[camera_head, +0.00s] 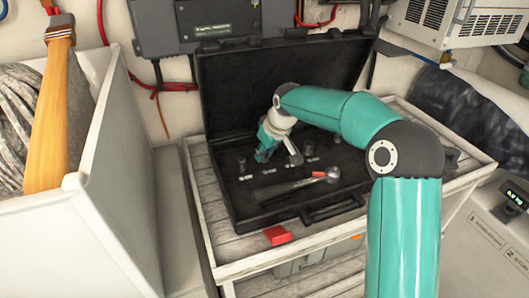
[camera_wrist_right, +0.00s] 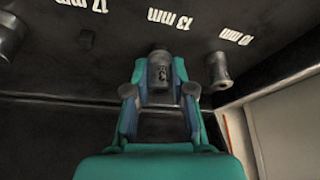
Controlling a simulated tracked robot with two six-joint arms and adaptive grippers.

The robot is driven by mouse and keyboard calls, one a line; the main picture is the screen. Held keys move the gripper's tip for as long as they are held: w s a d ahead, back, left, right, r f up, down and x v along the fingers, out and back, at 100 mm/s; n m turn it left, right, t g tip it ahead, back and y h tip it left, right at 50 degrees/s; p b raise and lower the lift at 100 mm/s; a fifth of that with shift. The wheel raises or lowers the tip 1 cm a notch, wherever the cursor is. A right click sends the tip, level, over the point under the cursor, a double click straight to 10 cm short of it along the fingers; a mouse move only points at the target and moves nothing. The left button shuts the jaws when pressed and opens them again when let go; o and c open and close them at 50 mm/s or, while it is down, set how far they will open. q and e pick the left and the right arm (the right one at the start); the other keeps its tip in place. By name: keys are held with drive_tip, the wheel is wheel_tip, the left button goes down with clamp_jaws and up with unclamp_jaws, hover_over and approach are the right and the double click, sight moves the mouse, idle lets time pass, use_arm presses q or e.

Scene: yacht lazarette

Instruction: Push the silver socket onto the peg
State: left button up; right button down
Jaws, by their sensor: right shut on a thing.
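The silver socket (camera_wrist_right: 160,72) is a grey cylinder with a dark upper end and a marking that looks like 13. In the wrist view it sits between the fingers of my right gripper (camera_wrist_right: 159,80), which are shut on it. The printed 13 mm label is just beyond it. A small dark stub (camera_wrist_right: 87,39), perhaps a peg, stands by the 17 mm label. Whether a peg is under the held socket is hidden. In the head view my right gripper (camera_head: 264,154) reaches down into the black case (camera_head: 224,190), and the socket is hidden there. My left gripper is out of view.
Another socket (camera_wrist_right: 217,70) stands by the 10 mm label, right of the gripper. A larger dark socket (camera_wrist_right: 9,38) is at the left edge. A ratchet (camera_head: 332,174) lies in the case's front. A red block (camera_head: 277,235) is on the bench (camera_head: 245,246) before the case.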

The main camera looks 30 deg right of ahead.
drive_tip(key=c, duration=0.9)
unclamp_jaws()
drive_tip(key=shift+f, duration=0.65)
drive_tip(key=shift+r, duration=0.15)
drive_tip(key=shift+r, duration=0.1)
drive_tip(key=shift+r, duration=0.2)
drive_tip(key=v, duration=1.1)
drive_tip(key=shift+s+r, duration=0.15)
drive_tip(key=shift+r, duration=0.05)
